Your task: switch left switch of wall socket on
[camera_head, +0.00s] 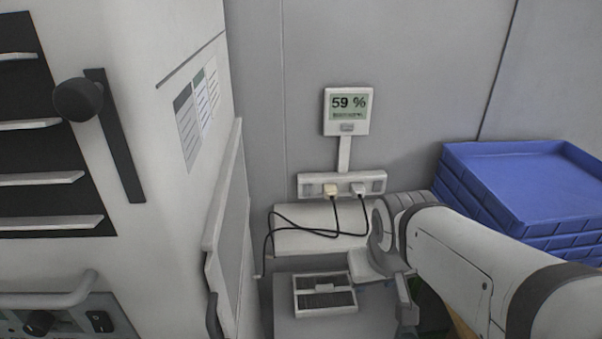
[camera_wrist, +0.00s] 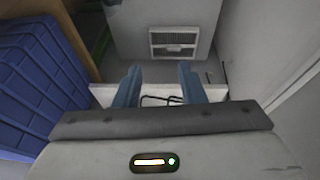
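The wall socket (camera_head: 342,185) is a white horizontal strip on the grey wall, below a display reading 59 %. Its left switch (camera_head: 309,191) is at the strip's left end; its on or off position is too small to tell. Two plugs, one cream (camera_head: 330,190) and one white (camera_head: 358,189), sit in its middle. My gripper shows in the wrist view (camera_wrist: 160,80) with two blue-grey fingers apart and nothing between them. In the head view my arm comes from the right, its end below and right of the socket. The socket is not clearly visible in the wrist view.
Black cables (camera_head: 300,226) hang from the plugs over a white box (camera_head: 305,240). A grey unit with a vented panel (camera_head: 325,294) stands below. Blue crates (camera_head: 530,190) are stacked at right. A large white cabinet (camera_head: 150,50) with a door fills the left.

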